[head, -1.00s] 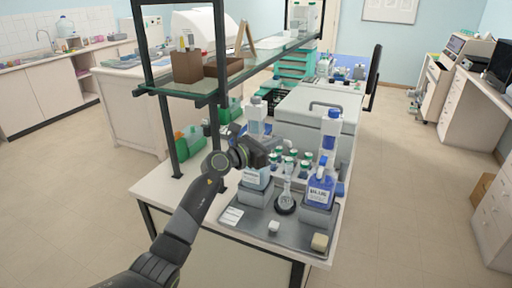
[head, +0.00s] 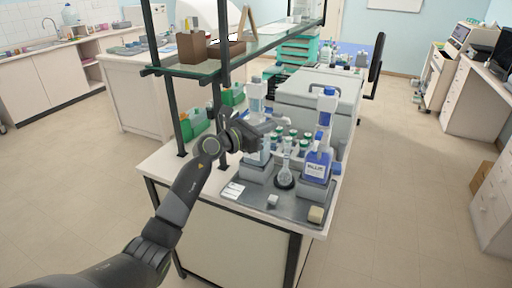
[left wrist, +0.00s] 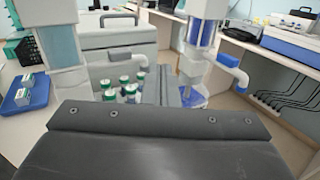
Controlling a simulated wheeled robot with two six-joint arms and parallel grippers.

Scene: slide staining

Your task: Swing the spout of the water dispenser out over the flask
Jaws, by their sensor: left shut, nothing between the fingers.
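The water dispenser (head: 256,90) is the clear bottle at the left of the grey tray, with a pale pump top; it also shows in the left wrist view (left wrist: 62,45). A pale spout (left wrist: 118,68) reaches right from it in the wrist view. The flask (head: 285,176) stands upright on the tray, right of the dispenser. My left gripper (head: 270,130) is shut and empty in front of the dispenser's upper part, close to the spout. It hides part of the dispenser; I cannot tell whether it touches the spout. My right gripper is not in view.
A blue-labelled bottle dispenser (head: 317,165) stands right of the flask. Several green-capped vials (head: 292,138) are behind it. A glass shelf (head: 235,62) on dark posts is above and left of my arm.

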